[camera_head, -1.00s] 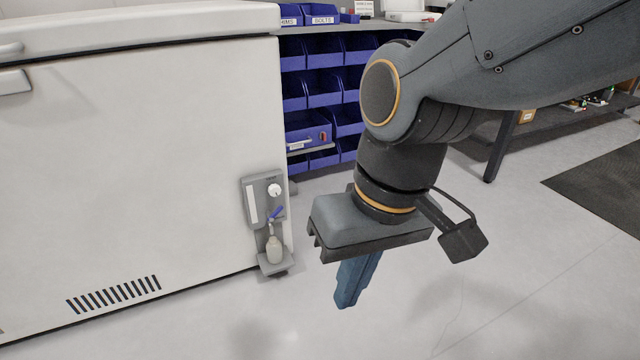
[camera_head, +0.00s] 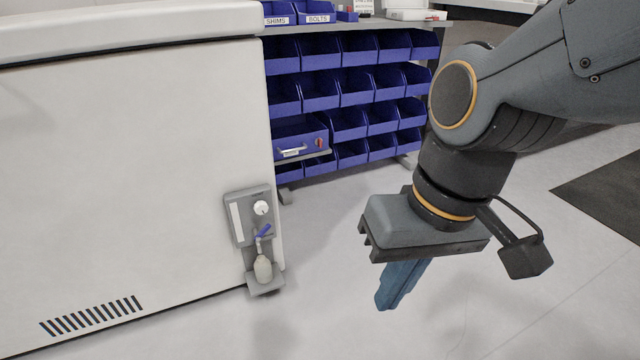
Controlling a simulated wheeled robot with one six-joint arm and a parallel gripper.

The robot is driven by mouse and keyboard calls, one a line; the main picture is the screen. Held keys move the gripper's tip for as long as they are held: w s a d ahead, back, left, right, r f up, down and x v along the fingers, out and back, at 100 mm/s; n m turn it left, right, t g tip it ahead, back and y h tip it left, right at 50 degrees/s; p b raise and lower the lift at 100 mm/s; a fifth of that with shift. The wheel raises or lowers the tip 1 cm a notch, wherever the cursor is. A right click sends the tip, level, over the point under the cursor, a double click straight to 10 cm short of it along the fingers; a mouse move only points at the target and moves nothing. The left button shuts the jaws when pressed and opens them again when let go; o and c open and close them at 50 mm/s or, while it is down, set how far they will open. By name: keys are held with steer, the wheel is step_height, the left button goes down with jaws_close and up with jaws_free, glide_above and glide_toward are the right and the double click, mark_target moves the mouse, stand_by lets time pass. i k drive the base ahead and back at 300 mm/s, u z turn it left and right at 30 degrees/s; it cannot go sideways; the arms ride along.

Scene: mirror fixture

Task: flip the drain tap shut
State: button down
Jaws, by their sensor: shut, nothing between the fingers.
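The drain tap has a small blue lever (camera_head: 264,231) on the grey panel (camera_head: 238,222) low at the right corner of the white chest freezer. The lever slants up to the right. A pale bottle (camera_head: 263,269) stands below it on a small grey ledge. My gripper (camera_head: 386,303) has blue fingers that point down and are shut with nothing between them. It hangs over open floor, to the right of the panel and well apart from it.
The white chest freezer (camera_head: 120,180) fills the left side. A rack of blue bins (camera_head: 345,90) stands behind. A dark mat (camera_head: 608,190) lies at the right. The floor (camera_head: 330,270) between panel and gripper is clear.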

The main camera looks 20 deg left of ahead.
mark_target(258, 236)
steer(key=z, duration=0.15)
steer(key=i, duration=0.7)
steer(key=u, duration=0.7)
steer(key=i, duration=0.45)
steer(key=u, duration=0.45)
